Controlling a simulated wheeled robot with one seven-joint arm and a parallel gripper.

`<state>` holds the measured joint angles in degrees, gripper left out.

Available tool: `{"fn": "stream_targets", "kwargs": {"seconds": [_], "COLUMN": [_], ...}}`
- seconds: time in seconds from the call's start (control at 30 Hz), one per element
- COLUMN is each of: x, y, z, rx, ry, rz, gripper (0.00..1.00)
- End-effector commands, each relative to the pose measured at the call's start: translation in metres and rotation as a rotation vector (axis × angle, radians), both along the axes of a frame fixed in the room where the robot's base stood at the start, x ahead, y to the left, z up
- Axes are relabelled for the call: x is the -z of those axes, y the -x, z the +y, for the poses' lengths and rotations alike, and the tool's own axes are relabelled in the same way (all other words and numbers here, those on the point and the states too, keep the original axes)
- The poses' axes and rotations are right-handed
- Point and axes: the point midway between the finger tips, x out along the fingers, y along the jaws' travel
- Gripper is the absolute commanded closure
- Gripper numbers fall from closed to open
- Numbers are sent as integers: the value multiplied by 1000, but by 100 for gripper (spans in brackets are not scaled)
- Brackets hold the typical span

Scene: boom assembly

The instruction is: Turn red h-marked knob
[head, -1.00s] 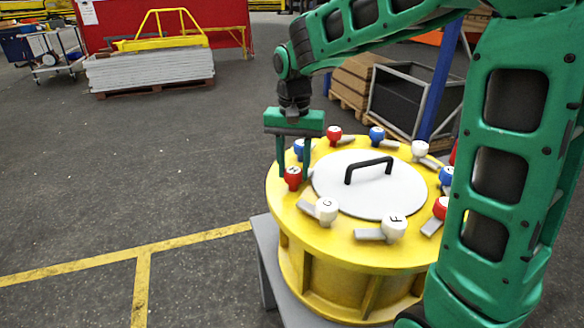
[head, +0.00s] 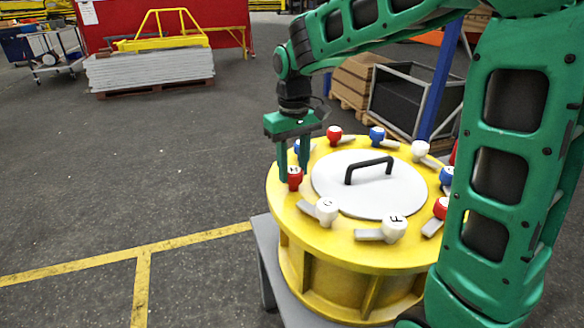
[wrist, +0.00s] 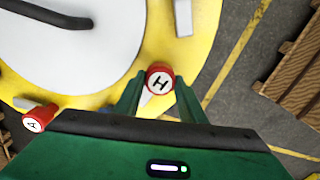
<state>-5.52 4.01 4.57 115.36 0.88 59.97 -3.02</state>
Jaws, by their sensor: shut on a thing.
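The red H-marked knob (head: 294,178) sits on the left rim of the round yellow drum (head: 320,238). My gripper (head: 294,176) points down over it, with a finger on either side. In the wrist view, the knob's red cap with its white H face (wrist: 159,79) shows between the fingertips of my gripper (wrist: 160,96), which is shut on it. The H looks tilted in that view. The knob's grey lever is mostly hidden.
Other knobs stand around the rim, including white C (head: 326,210), white F (head: 394,227) and a red knob (head: 334,134). A white lid (head: 340,200) with a black handle (head: 370,168) covers the drum's middle. Open floor lies to the left.

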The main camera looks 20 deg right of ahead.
Motion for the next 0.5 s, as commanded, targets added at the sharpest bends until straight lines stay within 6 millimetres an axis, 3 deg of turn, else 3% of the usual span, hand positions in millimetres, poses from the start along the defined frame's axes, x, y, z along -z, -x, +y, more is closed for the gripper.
{"fn": "stream_targets", "kwargs": {"seconds": [0.5], "x": [-1], "y": [-1], "z": [0], "rx": [-76], "ry": [0], "rz": [-4], "gripper": [86]}}
